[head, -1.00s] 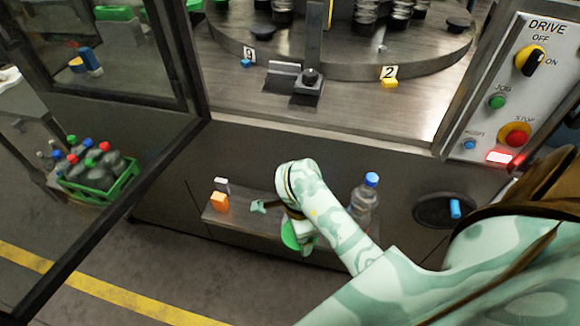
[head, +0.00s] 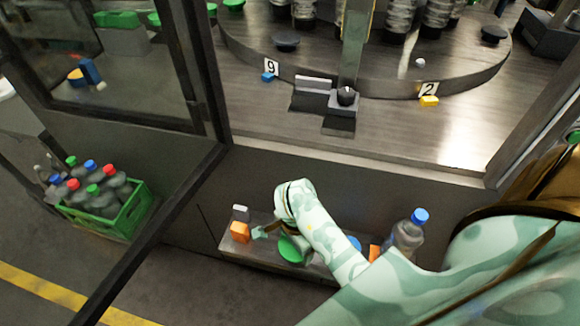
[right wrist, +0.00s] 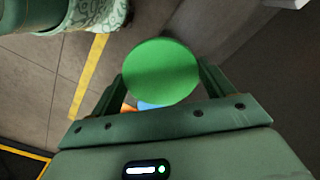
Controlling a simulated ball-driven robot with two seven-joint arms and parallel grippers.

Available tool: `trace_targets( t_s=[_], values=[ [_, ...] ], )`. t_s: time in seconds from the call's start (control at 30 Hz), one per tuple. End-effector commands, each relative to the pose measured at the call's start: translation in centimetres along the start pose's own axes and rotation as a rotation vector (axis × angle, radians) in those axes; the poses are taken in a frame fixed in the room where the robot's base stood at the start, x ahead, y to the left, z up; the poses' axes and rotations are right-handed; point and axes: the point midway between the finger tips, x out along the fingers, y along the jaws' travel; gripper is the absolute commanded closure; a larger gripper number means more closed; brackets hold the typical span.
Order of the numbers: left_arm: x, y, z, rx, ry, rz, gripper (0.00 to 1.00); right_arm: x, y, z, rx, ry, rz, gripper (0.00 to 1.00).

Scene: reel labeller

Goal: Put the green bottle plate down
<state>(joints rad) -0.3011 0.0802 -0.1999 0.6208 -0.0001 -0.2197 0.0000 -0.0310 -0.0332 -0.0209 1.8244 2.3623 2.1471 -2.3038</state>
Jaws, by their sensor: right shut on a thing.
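The green bottle plate (head: 291,250) is a flat round disc in the head view, over the low grey shelf (head: 232,258). It also shows in the right wrist view (right wrist: 160,70), face towards the camera, between the fingers. My right gripper (head: 276,240) is shut on it; its fingers also show in the right wrist view (right wrist: 160,82). My wrist hides part of the plate and shelf. I cannot tell whether the plate touches the shelf. My left gripper is not in view.
A clear bottle with a blue cap (head: 408,235) is at the right. A green crate of bottles (head: 125,215) stands left, beyond the dark door frame (head: 150,235). The machine's round table (head: 380,65) is above.

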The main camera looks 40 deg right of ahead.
Motion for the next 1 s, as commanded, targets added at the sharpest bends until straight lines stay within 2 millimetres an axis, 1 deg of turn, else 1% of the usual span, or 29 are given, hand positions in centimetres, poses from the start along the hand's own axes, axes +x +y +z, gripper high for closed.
trace_targets(
  t_s=[0.03,0.1,0.2,0.3,0.53,0.6,0.7,0.73,0.8,1.0],
  values=[
    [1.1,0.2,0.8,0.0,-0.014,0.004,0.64,1.3,-1.6,-0.4,0.001,-0.001,0.001,0.47],
    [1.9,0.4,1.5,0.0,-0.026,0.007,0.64,2.2,-3.6,-1.0,0.001,-0.001,0.001,0.47],
    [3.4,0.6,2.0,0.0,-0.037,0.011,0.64,4.7,-5.0,-1.4,0.001,-0.002,0.005,0.47],
    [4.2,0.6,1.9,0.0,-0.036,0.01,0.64,6.0,-6.2,-1.7,0.001,-0.002,0.003,0.47],
    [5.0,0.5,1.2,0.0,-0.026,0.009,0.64,7.2,-7.4,-2.1,0.0,-0.001,0.001,0.47],
    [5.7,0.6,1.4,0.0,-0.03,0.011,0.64,8.2,-7.8,-2.2,0.0,-0.002,0.003,0.47],
    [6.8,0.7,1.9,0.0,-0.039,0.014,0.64,10.2,-7.7,-2.2,0.001,-0.002,0.005,0.47],
    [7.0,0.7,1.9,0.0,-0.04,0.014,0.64,10.5,-7.7,-2.2,0.001,-0.002,0.004,0.47],
    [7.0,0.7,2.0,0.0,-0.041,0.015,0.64,10.7,-7.7,-2.2,0.001,-0.001,0.001,0.47],
    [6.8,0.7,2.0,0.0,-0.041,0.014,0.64,10.4,-7.7,-2.2,0.001,0.0,-0.001,0.47]
  ],
)
